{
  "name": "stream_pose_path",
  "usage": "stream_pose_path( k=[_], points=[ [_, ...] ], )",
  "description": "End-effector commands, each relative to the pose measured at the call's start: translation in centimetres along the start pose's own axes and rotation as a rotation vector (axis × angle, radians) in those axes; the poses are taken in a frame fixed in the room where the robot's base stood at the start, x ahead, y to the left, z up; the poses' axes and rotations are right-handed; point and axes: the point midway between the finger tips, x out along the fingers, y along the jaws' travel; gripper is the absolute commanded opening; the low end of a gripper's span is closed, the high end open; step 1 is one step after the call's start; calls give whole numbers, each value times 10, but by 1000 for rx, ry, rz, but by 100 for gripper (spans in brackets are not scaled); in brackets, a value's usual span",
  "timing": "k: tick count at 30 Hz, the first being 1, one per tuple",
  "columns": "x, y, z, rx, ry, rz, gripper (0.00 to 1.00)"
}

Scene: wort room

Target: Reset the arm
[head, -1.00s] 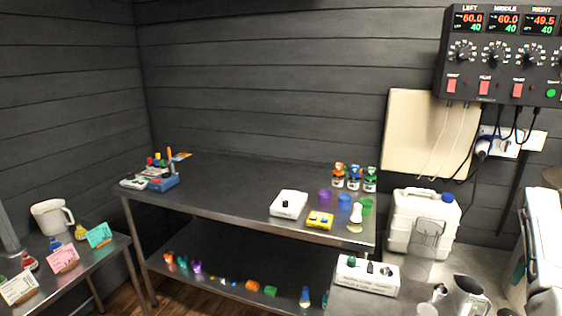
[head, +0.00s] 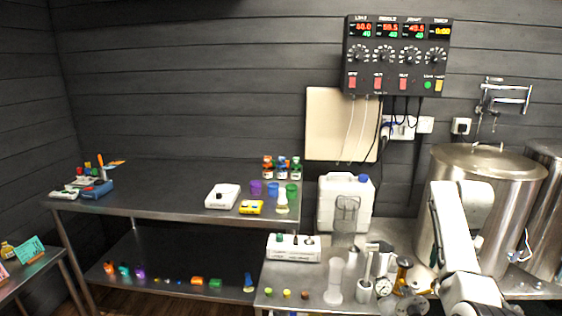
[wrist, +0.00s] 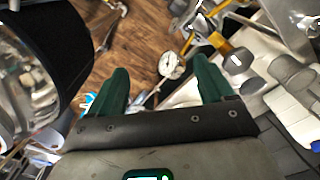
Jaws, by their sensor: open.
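My gripper shows in the wrist view (wrist: 160,85), with its two green fingers set wide apart and nothing between them. Behind the gap are the wooden floor and a round white dial gauge (wrist: 171,65). In the head view my white arm stands at the right, bent, in front of a large steel kettle (head: 485,170). The gripper itself cannot be made out clearly in the head view, among the items at the lower right.
A steel bench (head: 150,205) with a lower shelf carries small coloured items. A white jerrycan (head: 335,215) and a white switch box (head: 292,249) stand on the right counter. A control panel (head: 396,55) hangs above. The lower bench front is crowded near my arm.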

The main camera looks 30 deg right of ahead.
Motion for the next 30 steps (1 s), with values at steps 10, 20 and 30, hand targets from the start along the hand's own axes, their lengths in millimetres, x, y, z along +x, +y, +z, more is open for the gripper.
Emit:
stream_pose_path(
  k=[10,20,30],
  points=[
    [49,-13,45,-124,15,7,81],
    [129,-16,148,-390,43,15,81],
    [182,25,285,-753,71,7,81]
  ],
)
